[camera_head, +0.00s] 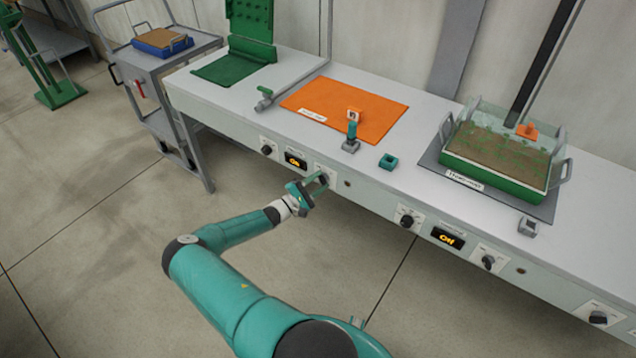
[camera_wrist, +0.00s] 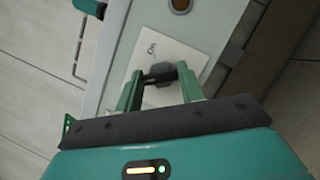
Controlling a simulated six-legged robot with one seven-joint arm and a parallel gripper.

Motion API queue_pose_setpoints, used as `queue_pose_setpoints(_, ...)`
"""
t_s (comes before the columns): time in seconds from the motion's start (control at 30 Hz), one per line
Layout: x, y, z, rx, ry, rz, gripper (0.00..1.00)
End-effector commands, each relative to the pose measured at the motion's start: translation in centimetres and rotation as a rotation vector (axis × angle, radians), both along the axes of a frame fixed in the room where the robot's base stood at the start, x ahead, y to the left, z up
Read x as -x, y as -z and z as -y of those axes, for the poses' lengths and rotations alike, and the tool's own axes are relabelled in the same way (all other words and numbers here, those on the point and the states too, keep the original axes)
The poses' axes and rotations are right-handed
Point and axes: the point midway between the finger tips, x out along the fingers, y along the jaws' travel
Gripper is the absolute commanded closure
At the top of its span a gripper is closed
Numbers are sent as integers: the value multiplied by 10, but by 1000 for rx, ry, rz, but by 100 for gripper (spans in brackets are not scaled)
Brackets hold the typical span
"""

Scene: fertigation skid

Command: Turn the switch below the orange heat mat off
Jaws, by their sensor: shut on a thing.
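The orange heat mat (camera_head: 350,108) lies flat on the white bench, with a white label on its front edge. Below it, on the bench's front panel, is a white switch plate (camera_head: 328,172), partly hidden by my gripper. My gripper (camera_head: 319,182) is at this plate. In the wrist view the plate (camera_wrist: 176,50) carries a dark knob (camera_wrist: 160,74), and my gripper's green fingers (camera_wrist: 160,90) are shut on it, one on each side. A dark display (camera_head: 296,160) with orange text, left of the plate, is too small to read surely.
Another knob (camera_head: 266,150) sits left of the display. Further right on the panel are a knob (camera_head: 407,221), a lit display (camera_head: 447,238) and another switch (camera_head: 488,261). A green tray (camera_head: 495,178) of soil stands on a dark mat. The floor before the bench is clear.

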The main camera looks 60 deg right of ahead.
Motion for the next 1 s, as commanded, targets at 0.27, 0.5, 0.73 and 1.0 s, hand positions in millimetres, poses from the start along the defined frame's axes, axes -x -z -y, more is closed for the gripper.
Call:
queue_pose_setpoints(0.27, 0, 1, 0, -22, -1, -132, 85)
queue_pose_setpoints(0.5, 0, 1, 0, -28, -2, -171, 85)
queue_pose_setpoints(0.73, 0, 1, 0, -29, -2, -174, 85)
queue_pose_setpoints(1.0, 0, 1, 0, -29, -1, -174, 40)
